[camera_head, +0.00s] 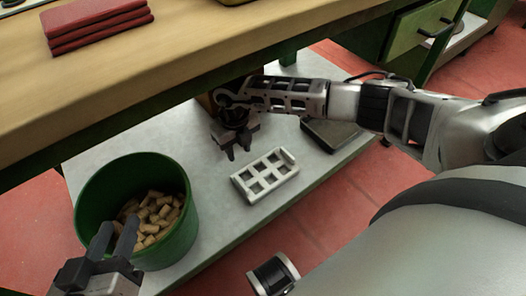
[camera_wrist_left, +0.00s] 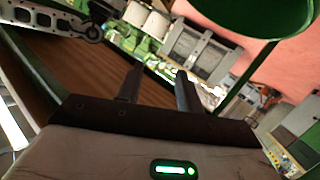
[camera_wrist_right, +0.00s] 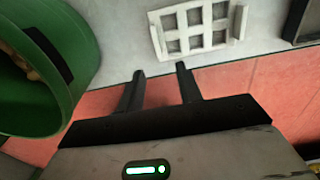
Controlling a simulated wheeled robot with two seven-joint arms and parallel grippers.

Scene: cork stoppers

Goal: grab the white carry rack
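The white carry rack (camera_head: 251,189), a flat frame with several square openings and a raised edge at one end, lies on the grey lower shelf. It also shows at the top of the right wrist view (camera_wrist_right: 163,45). My right gripper (camera_head: 238,151) is above the shelf, up and left of the rack in the head view, apart from it. Its fingers are spread and empty (camera_wrist_right: 160,72). My left gripper (camera_head: 114,238) is at the lower left, in front of the green bucket (camera_head: 186,225). Its fingers are spread and empty (camera_wrist_left: 158,73).
The green bucket, holding many cork stoppers (camera_head: 155,212), stands left of the rack. A dark shallow tray (camera_head: 331,136) lies right of it on the shelf. A wooden counter (camera_head: 190,48) with red books (camera_head: 97,24) overhangs the back. Bare shelf surrounds the rack.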

